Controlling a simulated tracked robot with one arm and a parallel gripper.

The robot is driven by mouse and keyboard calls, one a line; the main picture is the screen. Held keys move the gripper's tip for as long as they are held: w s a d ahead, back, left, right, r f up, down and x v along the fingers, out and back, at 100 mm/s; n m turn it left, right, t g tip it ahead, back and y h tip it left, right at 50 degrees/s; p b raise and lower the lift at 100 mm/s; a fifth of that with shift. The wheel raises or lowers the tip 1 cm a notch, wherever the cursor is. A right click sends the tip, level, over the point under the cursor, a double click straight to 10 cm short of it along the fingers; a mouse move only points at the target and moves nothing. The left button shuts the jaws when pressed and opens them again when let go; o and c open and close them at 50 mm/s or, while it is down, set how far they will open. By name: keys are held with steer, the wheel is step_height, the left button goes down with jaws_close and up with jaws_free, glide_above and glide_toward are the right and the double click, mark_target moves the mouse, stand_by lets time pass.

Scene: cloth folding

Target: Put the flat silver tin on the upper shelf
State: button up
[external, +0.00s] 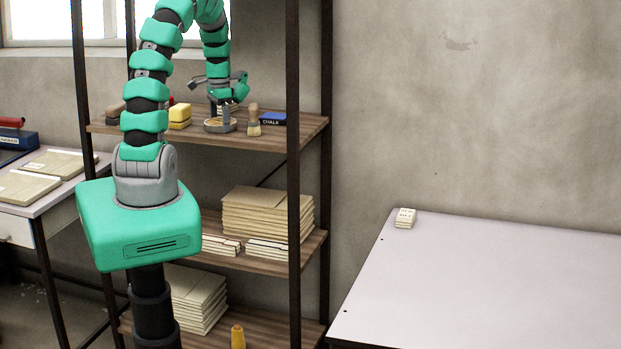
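A round, flat silver tin (215,126) is on the upper shelf (270,142), near its front edge. My gripper (222,108) is above the shelf and points down at the tin. A grey upright part in front of the tin looks like one of my fingers, overlapping it in this view. Whether the fingers touch the tin or are closed on it cannot be made out. The tin appears to lie flat on the shelf boards.
A yellow block (180,115) stands left of the tin. A wooden-handled tool (254,121) and a blue chalk box (273,119) stand close on its right. The rack's dark front post (293,180) is further right. Stacked folders (268,211) fill the middle shelf.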

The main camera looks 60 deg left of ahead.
mark_target(220, 121)
step_height(220, 121, up, 5)
steer(key=shift+b, duration=0.45)
steer(key=shift+r, duration=0.4)
